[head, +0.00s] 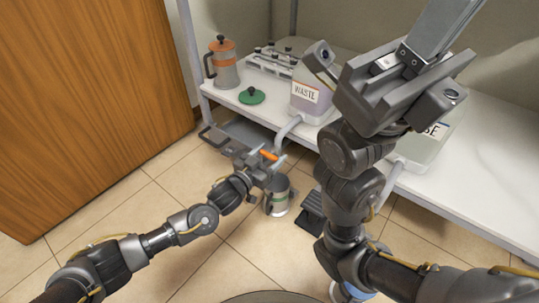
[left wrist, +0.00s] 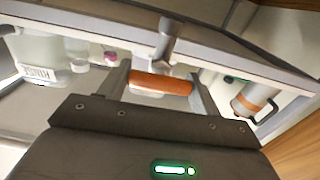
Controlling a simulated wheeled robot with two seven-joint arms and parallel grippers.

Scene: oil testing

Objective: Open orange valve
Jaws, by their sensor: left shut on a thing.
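The orange valve handle (head: 268,155) is a short orange bar at the front edge of the white table, by a grey pipe (head: 288,127). My left gripper (head: 267,159) is shut on it. In the left wrist view, the orange handle (left wrist: 160,84) lies crosswise between the two fingers, with the grey pipe (left wrist: 168,40) rising behind it. My right gripper (head: 430,45) is raised close to the head camera on the right. Its fingertips are not clear, so I cannot tell its opening.
A metal canister (head: 278,194) is below the valve. A waste jug (head: 310,97), green lid (head: 252,96), orange-lidded canister (head: 223,66) and vial rack (head: 272,63) stand on the table (head: 470,185). A black pedal-like object (head: 311,212) is on the floor. Open floor lies at left.

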